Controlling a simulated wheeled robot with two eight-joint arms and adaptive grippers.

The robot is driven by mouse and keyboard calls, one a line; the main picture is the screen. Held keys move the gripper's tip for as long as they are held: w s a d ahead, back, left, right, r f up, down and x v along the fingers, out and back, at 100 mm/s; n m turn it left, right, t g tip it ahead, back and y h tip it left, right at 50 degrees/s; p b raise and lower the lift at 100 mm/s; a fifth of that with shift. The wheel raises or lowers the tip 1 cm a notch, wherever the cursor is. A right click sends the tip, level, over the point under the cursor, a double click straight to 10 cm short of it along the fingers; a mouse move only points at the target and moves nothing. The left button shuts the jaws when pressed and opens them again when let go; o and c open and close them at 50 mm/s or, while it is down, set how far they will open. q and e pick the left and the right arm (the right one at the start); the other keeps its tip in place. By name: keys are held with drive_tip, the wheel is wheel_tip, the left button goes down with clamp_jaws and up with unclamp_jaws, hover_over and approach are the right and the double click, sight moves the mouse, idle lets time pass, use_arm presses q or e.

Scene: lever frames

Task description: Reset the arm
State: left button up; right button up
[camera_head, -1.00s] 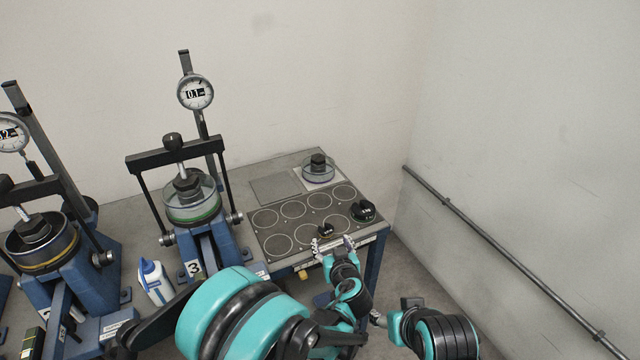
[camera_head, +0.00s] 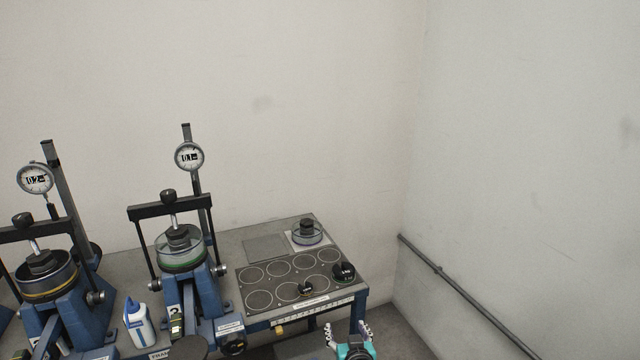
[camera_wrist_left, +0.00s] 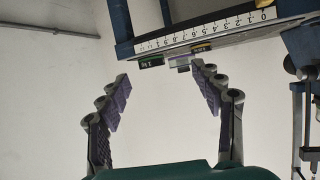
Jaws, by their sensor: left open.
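My left gripper (camera_head: 347,329) shows at the bottom of the head view, in front of the table's front edge. Its two jointed fingers are spread and nothing is between them. In the left wrist view, the open gripper (camera_wrist_left: 160,76) points toward the table's ruled edge (camera_wrist_left: 215,32), apart from it. Most of my left arm is out of the head view, and my right arm does not show. A lever frame (camera_head: 203,290) with a black yoke and dial gauge (camera_head: 189,157) stands left of the table. Its lever arm is mostly cut off below.
The mat (camera_head: 291,277) has printed circles and holds a small black weight (camera_head: 305,288) and a larger one (camera_head: 344,271). A glass dish (camera_head: 307,233) stands behind. A second lever frame (camera_head: 55,300) and a white bottle (camera_head: 138,325) are at left. A wall rail (camera_head: 465,290) runs at right.

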use_arm(q)
drive_tip(key=s+a+r+g, duration=0.2)
drive_tip(key=s+a+r, duration=0.15)
drive_tip(key=a, duration=0.55)
drive_tip(key=s+a+r+g, duration=0.2)
drive_tip(key=s+a+r, duration=0.15)
drive_tip(key=a, duration=0.45)
drive_tip(key=s+a+g, duration=0.1)
drive_tip(key=s+a, duration=0.3)
drive_tip(key=s, duration=0.5)
drive_tip(key=s+a+m+g+h, duration=0.1)
drive_tip(key=s+a, duration=0.3)
drive_tip(key=s, duration=0.5)
drive_tip(key=shift+s+f, duration=0.15)
drive_tip(key=shift+s, duration=0.05)
drive_tip(key=shift+o, duration=0.2)
